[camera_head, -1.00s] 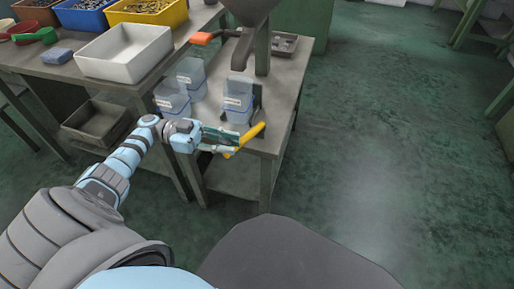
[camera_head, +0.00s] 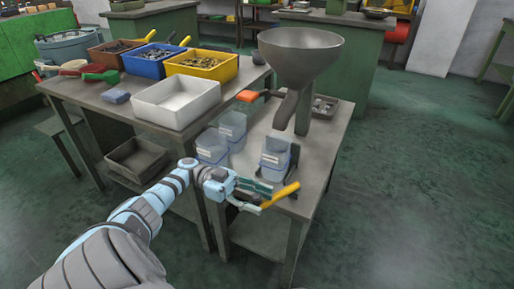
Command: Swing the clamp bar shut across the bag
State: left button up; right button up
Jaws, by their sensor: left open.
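The clamp bar's yellow handle (camera_head: 283,195) sticks out at the front edge of the small grey table, pointing up to the right. My left gripper (camera_head: 262,197) is open, with its fingers at the lower left end of the handle; whether they touch it I cannot tell. A clear bag or container (camera_head: 275,158) with a white label and blue lower part stands just behind the gripper, against a dark bracket under the spout. The rest of the clamp bar is hard to make out behind the fingers. My right gripper is not in view.
A grey hopper (camera_head: 300,55) stands over the table (camera_head: 325,150). A white bin (camera_head: 176,103) and coloured bins are on the left bench. Floor to the right is clear.

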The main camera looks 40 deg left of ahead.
pick_arm(q)
notch_tip(320, 180, up, 10)
dwell(0.3)
